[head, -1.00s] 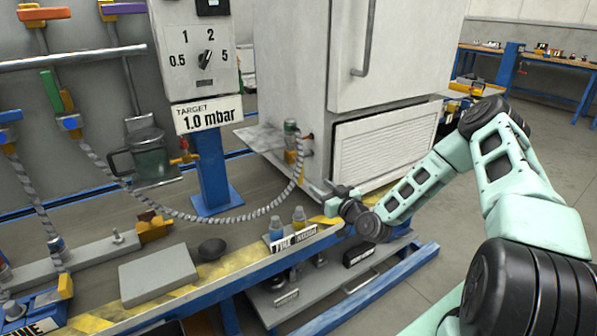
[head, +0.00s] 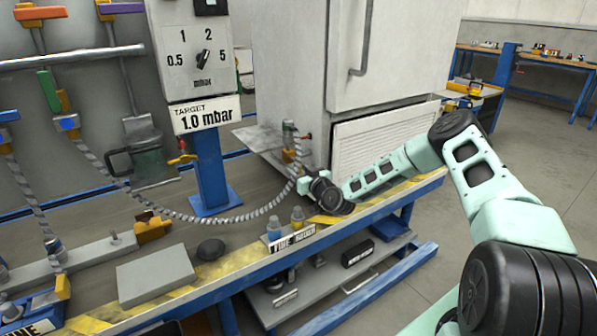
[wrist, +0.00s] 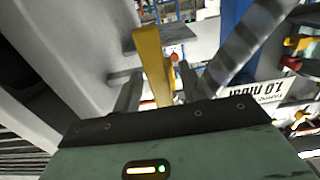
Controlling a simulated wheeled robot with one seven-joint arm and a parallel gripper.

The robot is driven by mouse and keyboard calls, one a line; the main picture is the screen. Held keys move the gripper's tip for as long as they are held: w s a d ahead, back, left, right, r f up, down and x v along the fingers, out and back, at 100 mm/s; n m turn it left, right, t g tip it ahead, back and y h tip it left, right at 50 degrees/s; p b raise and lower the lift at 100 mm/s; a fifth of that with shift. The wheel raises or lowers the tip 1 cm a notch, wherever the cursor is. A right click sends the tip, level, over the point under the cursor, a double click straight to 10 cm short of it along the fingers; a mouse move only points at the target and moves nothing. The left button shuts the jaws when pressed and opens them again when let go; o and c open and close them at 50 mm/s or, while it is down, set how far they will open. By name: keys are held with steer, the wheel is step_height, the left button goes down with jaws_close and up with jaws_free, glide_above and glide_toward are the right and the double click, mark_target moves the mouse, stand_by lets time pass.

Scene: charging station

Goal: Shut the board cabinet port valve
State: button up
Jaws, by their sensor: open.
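The port valve on the cabinet's lower side shows a yellow lever (head: 289,157) in the head view, beside a grey-green fitting and the hose end. In the wrist view the yellow lever (wrist: 150,60) stands long and nearly upright in the picture, between the two grey fingers. My gripper (head: 303,182) is at the cabinet's lower corner, just below the valve, and it is open. In the wrist view my gripper (wrist: 157,92) has its fingers apart on either side of the lever, with no clear contact visible. The valve's body is mostly hidden there.
The ribbed hose (head: 235,218) sags from the valve across the bench, and passes close right of the fingers in the wrist view. The white cabinet (head: 295,80) stands close by. A gauge post with a target sign (head: 207,115) is to the left. Small bottles (head: 297,216) stand at the bench edge.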

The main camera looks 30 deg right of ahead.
steer(key=shift+c, duration=0.3)
jaws_close()
steer(key=shift+a+m, duration=0.1)
steer(key=shift+m, duration=0.3)
steer(key=m, duration=0.1)
steer(key=m+b, duration=0.1)
steer(key=shift+a+m, duration=0.35)
steer(key=shift+m, duration=0.05)
steer(key=shift+s+a+r+m+b, duration=0.1)
steer(key=shift+a+r+m+b, duration=0.35)
steer(key=shift+m, duration=1.95)
steer(key=shift+w+a+r+m+b, duration=0.15)
steer(key=shift+r+m+b, duration=0.4)
steer(key=shift+m, duration=1.85)
steer(key=shift+s+a+r+m+b, duration=0.25)
steer(key=shift+m+b, duration=0.4)
steer(key=shift+m, duration=1.75)
steer(key=shift+w, duration=0.1)
